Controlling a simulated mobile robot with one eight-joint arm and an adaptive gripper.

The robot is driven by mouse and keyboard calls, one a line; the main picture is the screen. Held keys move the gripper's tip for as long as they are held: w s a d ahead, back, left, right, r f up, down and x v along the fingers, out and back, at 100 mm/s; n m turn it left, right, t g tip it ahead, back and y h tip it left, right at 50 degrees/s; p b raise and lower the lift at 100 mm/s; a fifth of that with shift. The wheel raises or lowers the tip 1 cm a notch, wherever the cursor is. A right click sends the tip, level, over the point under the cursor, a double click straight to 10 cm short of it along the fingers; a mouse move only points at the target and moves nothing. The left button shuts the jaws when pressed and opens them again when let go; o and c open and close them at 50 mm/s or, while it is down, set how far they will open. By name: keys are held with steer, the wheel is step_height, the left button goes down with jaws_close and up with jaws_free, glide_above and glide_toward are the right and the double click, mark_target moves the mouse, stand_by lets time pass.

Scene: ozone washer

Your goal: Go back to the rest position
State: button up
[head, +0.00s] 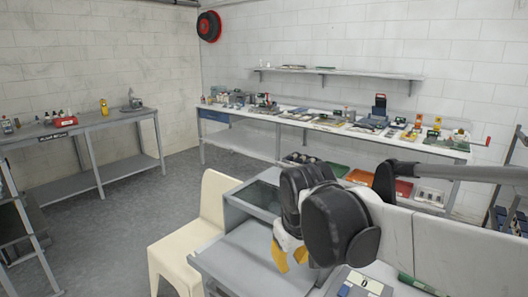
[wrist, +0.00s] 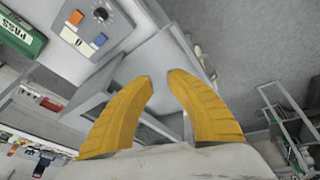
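My gripper (head: 291,262) hangs at the end of my dark arm, above the grey workstation (head: 240,262) in the head view. Its two yellow fingers also show in the wrist view (wrist: 159,77). They curve toward each other, with a clear gap between the tips and nothing held in it. The fingers point down toward the grey station. No contact with any surface shows.
A control box (head: 362,284) with coloured buttons and a green PASS block (wrist: 20,36) lie close by. A cream chair (head: 190,245) stands left of the station. A cluttered bench (head: 270,117) runs along the back wall. Grey floor is open at left.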

steer(key=s+d+f+m+t, duration=0.3)
steer(key=s+d+m, duration=0.2)
steer(key=s+d, duration=0.8)
steer(key=shift+s+f, duration=0.2)
steer(key=shift+s, duration=0.4)
